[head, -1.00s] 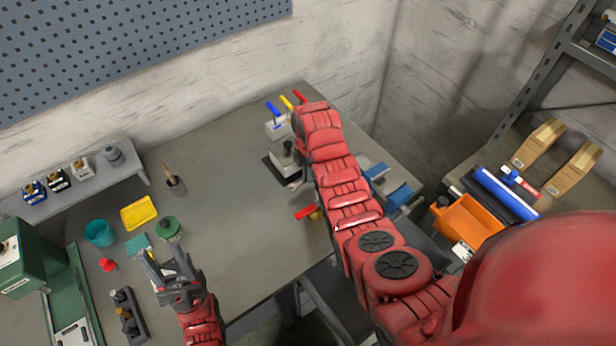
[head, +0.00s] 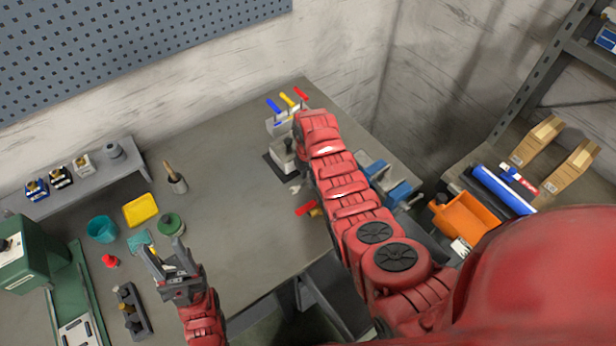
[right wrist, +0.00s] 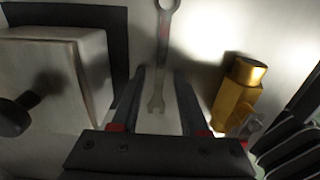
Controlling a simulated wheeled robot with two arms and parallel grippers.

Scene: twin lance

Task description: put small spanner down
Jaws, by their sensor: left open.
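The small spanner (right wrist: 162,45) is a grey metal spanner, seen in the right wrist view between the fingers of my right gripper (right wrist: 160,80). Those fingers are apart, with a gap on each side of the spanner. It appears to lie flat on the bench. In the head view the spanner's end (head: 295,188) shows on the bench beside my right arm, which hides the rest and the right gripper. My left gripper (head: 165,262) is open and empty over the front left of the bench.
A light grey block on a dark base (right wrist: 45,70) is left of the spanner. A brass fitting (right wrist: 240,92) stands to its right; a red handle (head: 304,209) shows there in the head view. Blue-jawed vices (head: 398,192) are beyond my right arm. The middle of the bench (head: 235,190) is clear.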

